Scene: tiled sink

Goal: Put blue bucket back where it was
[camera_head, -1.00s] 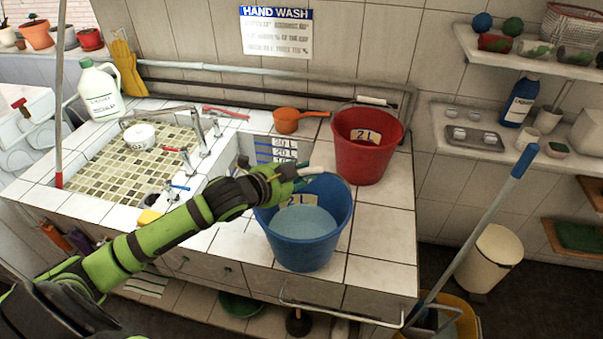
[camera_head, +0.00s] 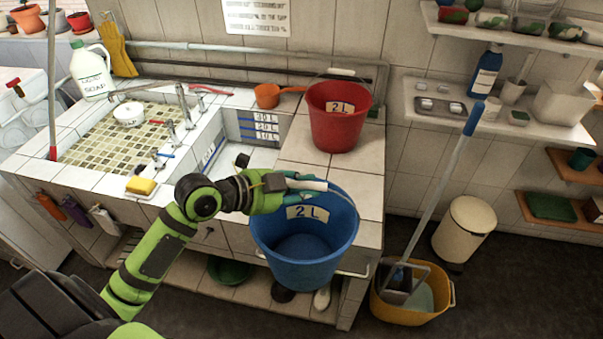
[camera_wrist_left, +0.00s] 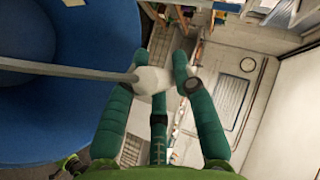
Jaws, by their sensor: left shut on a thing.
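The blue bucket (camera_head: 305,245), labelled 2 L, hangs upright at the front edge of the tiled counter (camera_head: 340,185). Its lower part overlaps the counter's front face in the head view. My left gripper (camera_head: 303,187) is shut on the bucket's white handle grip, above its rim. In the left wrist view the teal fingers (camera_wrist_left: 160,82) close around the white grip on the metal bail, with the blue bucket (camera_wrist_left: 50,95) at the left. My right gripper is out of view.
A red 2 L bucket (camera_head: 338,117) stands on the counter behind. An orange dipper (camera_head: 268,95) lies beside it. The sink basin (camera_head: 250,140) is to the left. A yellow mop bucket (camera_head: 412,295) with a blue-tipped mop stands on the floor at right. The counter in front of the red bucket is clear.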

